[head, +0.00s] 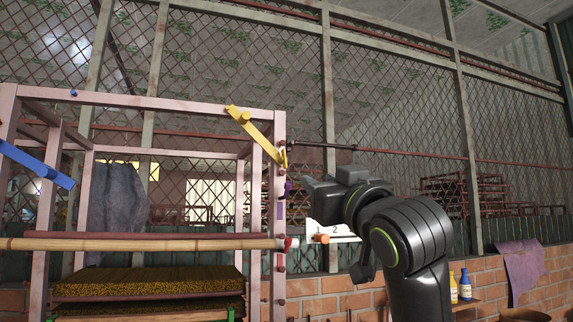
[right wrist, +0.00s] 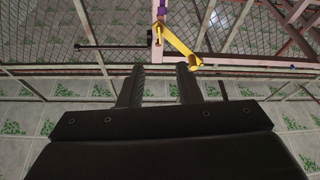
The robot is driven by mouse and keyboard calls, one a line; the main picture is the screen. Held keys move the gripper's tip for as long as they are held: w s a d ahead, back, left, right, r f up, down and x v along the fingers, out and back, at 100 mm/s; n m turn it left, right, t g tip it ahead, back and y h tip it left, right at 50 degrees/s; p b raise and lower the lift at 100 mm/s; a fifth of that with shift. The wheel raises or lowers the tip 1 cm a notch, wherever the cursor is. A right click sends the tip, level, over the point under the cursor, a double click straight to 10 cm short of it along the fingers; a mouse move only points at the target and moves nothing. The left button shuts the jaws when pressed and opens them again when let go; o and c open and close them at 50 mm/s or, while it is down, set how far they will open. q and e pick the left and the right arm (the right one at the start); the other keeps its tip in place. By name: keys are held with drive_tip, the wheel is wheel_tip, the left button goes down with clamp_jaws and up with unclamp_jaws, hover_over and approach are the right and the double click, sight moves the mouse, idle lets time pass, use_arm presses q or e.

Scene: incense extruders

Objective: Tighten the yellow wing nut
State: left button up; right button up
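The yellow wing nut (head: 284,157) sits at the lower end of a slanted yellow bar (head: 252,127) on the right post of a pink frame. My right gripper (head: 308,188) is right of and below the nut in the head view. In the right wrist view its two fingers (right wrist: 159,82) are apart with nothing between them. The nut appears outside the gap. My left gripper is out of view.
The pink frame (head: 140,100) fills the left side, with a blue bar (head: 37,165) and a long wooden pole (head: 150,243) across it. A purple knob (head: 288,188) is below the nut. A dark rod (head: 322,146) extends right of the post. A numbered white plate (head: 345,231) is below my gripper.

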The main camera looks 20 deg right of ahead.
drive_tip(key=p, duration=0.9)
approach(285, 158)
drive_tip(key=x, duration=0.8)
drive_tip(key=shift+s+r, duration=0.15)
drive_tip(key=shift+p+x, duration=0.45)
drive_tip(key=shift+x, duration=0.3)
clamp_jaws()
